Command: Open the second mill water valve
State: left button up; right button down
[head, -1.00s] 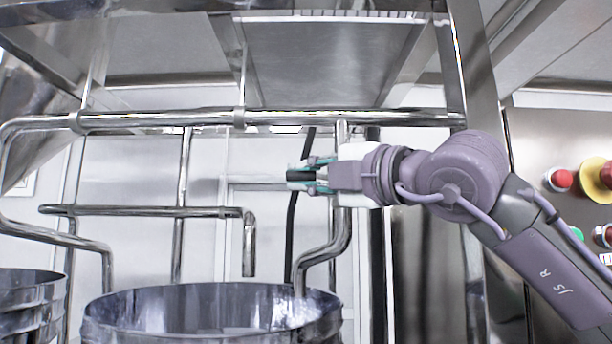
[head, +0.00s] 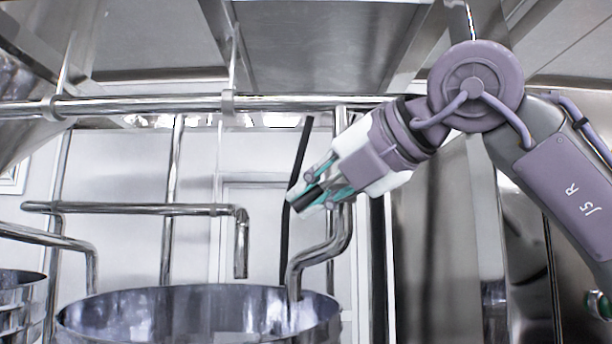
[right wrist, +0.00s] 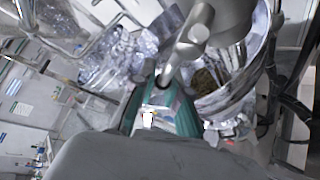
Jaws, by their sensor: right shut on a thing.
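That pipe runs down into a large round steel tub (head: 195,310). The right wrist view shows the teal fingers (right wrist: 165,108) close to the grey pipe (right wrist: 192,38). The valve body is hidden behind my gripper. My left gripper is not in view.
A second downward pipe (head: 241,248) hangs left of the valve. A horizontal steel pipe (head: 290,103) crosses above my gripper. Another steel tub (head: 22,305) stands at the far left. A steel panel (head: 435,250) is behind my right arm.

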jog(key=shift+d+f+n+g+h+p, duration=0.25)
jog(key=shift+n+h+p, duration=0.15)
jog(key=shift+h, duration=0.1)
jog(key=shift+d+f+n+g+h+p, duration=0.15)
jog(key=shift+d+n+h+p, duration=0.15)
jog(key=shift+h+p, duration=0.15)
jog(key=shift+d+f+n+g+h+p, duration=0.15)
jog(key=shift+d+f+n+h+p, duration=0.1)
jog(key=shift+d+n+h+p, duration=0.6)
jog(key=shift+d+f+n+g+h+p, duration=0.1)
jog(key=shift+d+f+n+h+p, duration=0.15)
jog(key=shift+h+p, duration=0.6)
jog(key=shift+d+f+n+g+h+p, duration=0.2)
jog(key=shift+d+n+h+p, duration=0.3)
jog(key=shift+h, duration=0.75)
jog(key=shift+d, duration=0.1)
jog(key=c, duration=1.2)
grip_release()
jog(key=shift+o, duration=0.2)
